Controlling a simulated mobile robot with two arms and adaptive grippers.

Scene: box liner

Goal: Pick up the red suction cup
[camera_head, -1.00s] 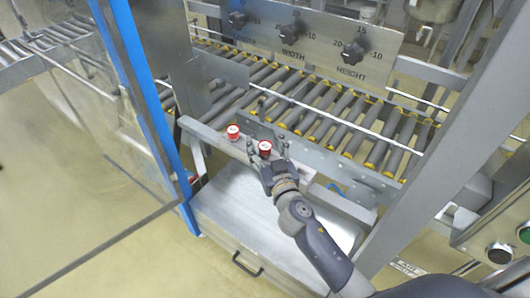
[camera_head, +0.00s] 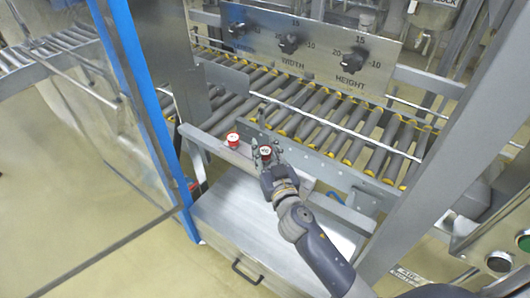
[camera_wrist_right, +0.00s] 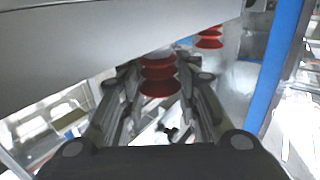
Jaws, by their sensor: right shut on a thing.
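One red suction cup (camera_head: 265,151) with a pale top is between the fingers of my right gripper (camera_head: 266,158), at the ledge in front of the roller conveyor. The right wrist view shows this cup (camera_wrist_right: 159,76) as stacked red bellows, with the fingers shut on it from both sides. A second red suction cup (camera_head: 232,140) sits on the ledge to the left, apart from the gripper. It also shows in the right wrist view (camera_wrist_right: 208,38), near the top. My left gripper is not in view.
The roller conveyor (camera_head: 330,118) lies behind the ledge, below a panel (camera_head: 318,50) with black knobs. A metal box with a handle (camera_head: 247,272) stands below. A blue post (camera_head: 150,110) and clear door are at left, a grey post (camera_head: 450,150) at right.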

